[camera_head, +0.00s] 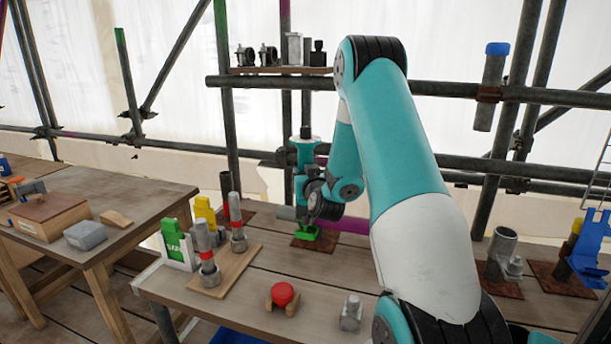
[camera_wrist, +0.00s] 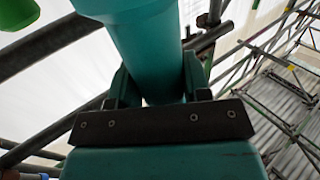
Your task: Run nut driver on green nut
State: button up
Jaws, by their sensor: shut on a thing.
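My gripper (camera_wrist: 150,90) is shut on a teal cylinder, which looks like the nut driver (camera_wrist: 145,40); a jaw shows on each side of it. In the head view my arm bends down over the table's back, and an upright teal body (camera_head: 304,155) stands there. I cannot clearly separate gripper from driver in that view. A bright green piece, likely the green nut (camera_head: 307,234), sits low on a dark reddish plate (camera_head: 301,246). It is close below my wrist; whether the driver touches it is hidden. A bright green shape (camera_wrist: 17,12) shows at the wrist view's top left corner.
A wooden board (camera_head: 232,272) carries metal posts with green and yellow cards behind. A red knob-like piece (camera_head: 282,293) and a grey metal fitting (camera_head: 350,313) stand in front. Scaffold pipes (camera_head: 450,92) cross behind the table. A second table (camera_head: 130,205) stands left.

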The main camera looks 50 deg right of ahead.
aim_at(308, 151)
jog(key=shift+a+f, duration=0.1)
jog(key=shift+f, duration=0.3)
dwell(1.1)
jog(key=shift+r, duration=0.1)
notch_tip(308, 151, up, 8)
jog(key=p, duration=0.6)
jog(key=shift+p, duration=0.3)
